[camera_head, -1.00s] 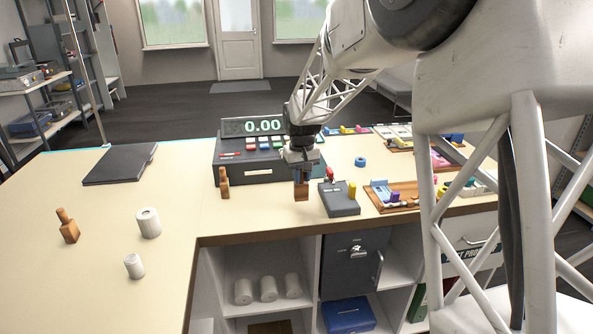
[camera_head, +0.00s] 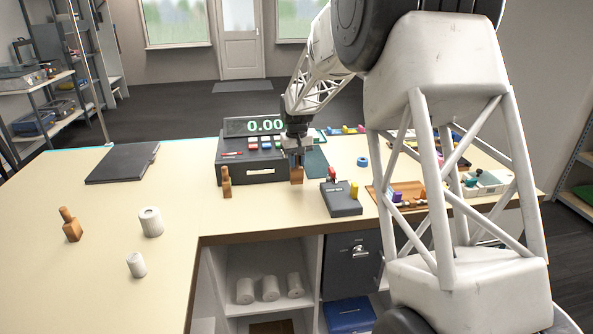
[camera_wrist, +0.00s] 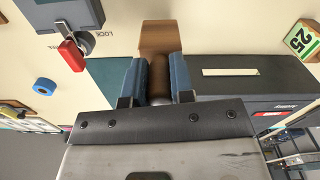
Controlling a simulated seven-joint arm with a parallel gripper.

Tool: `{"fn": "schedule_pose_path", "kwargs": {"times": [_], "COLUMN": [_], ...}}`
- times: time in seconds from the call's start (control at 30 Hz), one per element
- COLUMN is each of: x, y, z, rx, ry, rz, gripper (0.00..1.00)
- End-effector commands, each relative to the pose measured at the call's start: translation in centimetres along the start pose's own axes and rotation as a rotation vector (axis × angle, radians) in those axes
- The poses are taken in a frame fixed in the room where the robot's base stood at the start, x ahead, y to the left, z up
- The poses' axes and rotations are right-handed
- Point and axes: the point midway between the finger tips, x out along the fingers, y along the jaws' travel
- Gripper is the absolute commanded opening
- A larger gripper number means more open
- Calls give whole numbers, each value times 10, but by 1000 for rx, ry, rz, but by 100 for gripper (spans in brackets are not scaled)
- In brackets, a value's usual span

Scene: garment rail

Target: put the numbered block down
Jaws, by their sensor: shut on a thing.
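My gripper (camera_head: 296,158) is shut on a wooden block (camera_head: 296,175) by its dark rounded handle. In the wrist view the handle stands between the two blue-grey fingers (camera_wrist: 158,80), with the block's plain wooden body (camera_wrist: 160,36) beyond it. No number shows on the held block. In the wrist view, a wooden piece with a green "25" face (camera_wrist: 302,40) is at the upper right.
White cylinders (camera_head: 151,222) and another wooden piece (camera_head: 70,225) stand at left.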

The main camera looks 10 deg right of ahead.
Motion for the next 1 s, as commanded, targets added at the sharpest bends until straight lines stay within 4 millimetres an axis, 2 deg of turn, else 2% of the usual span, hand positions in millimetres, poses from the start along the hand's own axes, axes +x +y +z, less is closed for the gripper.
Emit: {"fn": "schedule_pose_path", "kwargs": {"times": [0.37,0.7,1.0], "x": [2,33,36], "y": [0,0,0], "z": [0,0,0], "rx": [0,0,0], "ry": [-1,-2,-1], "rz": [0,0,0], "gripper": [0,0,0]}}
